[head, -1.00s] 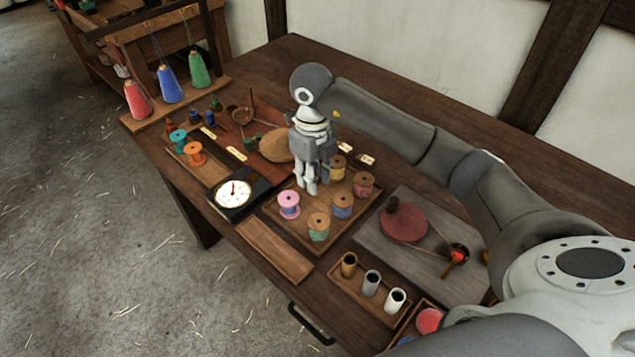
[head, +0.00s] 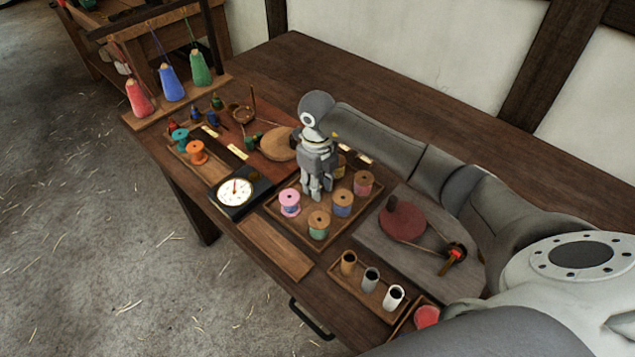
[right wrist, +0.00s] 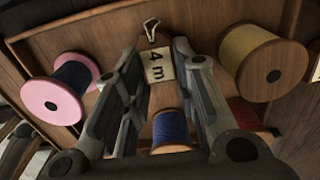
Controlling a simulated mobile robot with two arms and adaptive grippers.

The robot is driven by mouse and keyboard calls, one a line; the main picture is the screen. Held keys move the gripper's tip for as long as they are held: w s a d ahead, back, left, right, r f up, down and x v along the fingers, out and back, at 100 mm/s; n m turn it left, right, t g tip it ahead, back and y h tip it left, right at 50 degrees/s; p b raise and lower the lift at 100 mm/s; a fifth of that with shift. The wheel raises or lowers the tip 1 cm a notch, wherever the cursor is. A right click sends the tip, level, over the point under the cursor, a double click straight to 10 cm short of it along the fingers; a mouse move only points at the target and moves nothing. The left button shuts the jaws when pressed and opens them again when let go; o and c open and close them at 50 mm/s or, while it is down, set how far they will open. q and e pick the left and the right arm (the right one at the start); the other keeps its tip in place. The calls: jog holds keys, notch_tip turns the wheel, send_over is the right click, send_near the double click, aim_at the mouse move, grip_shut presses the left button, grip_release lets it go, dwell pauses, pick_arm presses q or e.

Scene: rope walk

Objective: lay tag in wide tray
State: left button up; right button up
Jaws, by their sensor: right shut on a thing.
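My right gripper (head: 316,194) hangs low over a wide wooden tray (head: 300,236) that holds several spools. In the right wrist view its fingers (right wrist: 157,62) are shut on a small pale tag (right wrist: 157,68) marked "4 m", with a loop at one end. The tag is over the tray floor; I cannot tell whether it touches it. In the head view the tag is hidden by the gripper. A pink spool (right wrist: 52,98) is left of the fingers, a yellow spool (right wrist: 262,64) is right, and a blue spool (right wrist: 170,130) shows between them. My left gripper is out of view.
A rack of small cups (head: 369,281) and a grey board with a red disc (head: 402,222) are to the right. More tags (head: 210,131) lie further back.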

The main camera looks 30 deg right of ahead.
jog(key=o, duration=0.7)
jog(key=shift+r, duration=0.2)
jog(key=shift+w+r, duration=0.1)
jog(key=shift+r, duration=0.25)
notch_tip(320, 180, up, 11)
jog(key=shift+r+b, duration=0.1)
jog(key=shift+b, duration=0.7)
